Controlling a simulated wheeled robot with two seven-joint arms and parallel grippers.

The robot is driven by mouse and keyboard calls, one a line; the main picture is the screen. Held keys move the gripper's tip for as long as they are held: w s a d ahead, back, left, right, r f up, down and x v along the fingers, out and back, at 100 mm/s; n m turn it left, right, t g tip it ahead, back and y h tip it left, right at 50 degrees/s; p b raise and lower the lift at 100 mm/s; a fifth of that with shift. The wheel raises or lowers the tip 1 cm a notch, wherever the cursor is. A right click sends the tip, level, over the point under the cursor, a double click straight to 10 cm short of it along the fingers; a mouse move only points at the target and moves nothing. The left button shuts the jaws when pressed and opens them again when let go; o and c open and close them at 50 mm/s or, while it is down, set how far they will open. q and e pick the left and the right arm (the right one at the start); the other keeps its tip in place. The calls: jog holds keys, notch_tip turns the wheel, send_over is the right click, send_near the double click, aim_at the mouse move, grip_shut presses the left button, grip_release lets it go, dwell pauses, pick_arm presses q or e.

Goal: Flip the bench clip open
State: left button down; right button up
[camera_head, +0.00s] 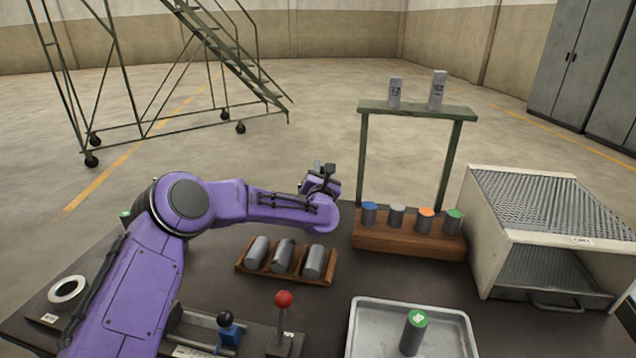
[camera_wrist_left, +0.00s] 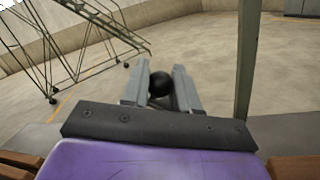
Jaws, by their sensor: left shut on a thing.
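My left gripper (camera_head: 322,178) is at the back of the bench, left of the green stand. In the left wrist view its two grey fingers (camera_wrist_left: 160,72) are shut on a black ball knob (camera_wrist_left: 160,86). The knob looks like the handle of the bench clip; the clip's body is hidden behind my gripper and wrist, so its position does not show. My right gripper is in neither view.
A green stand (camera_head: 456,158) is close right of my left gripper. A wooden rack (camera_head: 400,240) holds several capped cylinders. Also on the bench are a cradle of grey billets (camera_head: 284,256), a red-knobbed lever (camera_head: 284,299), a tray (camera_head: 455,345) and a mesh-topped box (camera_head: 480,200).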

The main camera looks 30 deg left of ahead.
pick_arm(q)
jog(key=m+b, duration=0.1)
jog(key=d+m+b, duration=0.1)
jog(key=m, duration=0.1)
jog(key=shift+w+d+t, duration=0.15)
jog(key=shift+t, duration=0.15)
jog(key=m+b, duration=0.1)
jog(key=d+m+h, duration=0.1)
jog(key=m, duration=0.1)
jog(key=shift+w+d+r+t+b, duration=0.15)
jog(key=shift+w+t+b, duration=0.05)
jog(key=shift+t+b, duration=0.15)
jog(key=shift+w+d+f+m+t+h+b, duration=0.1)
jog(key=shift+d+m+h+b, duration=0.3)
jog(key=shift+m, duration=0.85)
jog(key=shift+w+d+f+m+t+h+b, duration=0.1)
jog(key=shift+d+m+h+b, duration=0.25)
jog(key=shift+m, duration=0.95)
jog(key=shift+w+d+f+m+t+h+b, duration=0.1)
jog(key=shift+d+m+h+b, duration=0.3)
jog(key=shift+m, duration=0.85)
jog(key=shift+d, duration=0.2)
jog(key=c, duration=0.9)
grip_release()
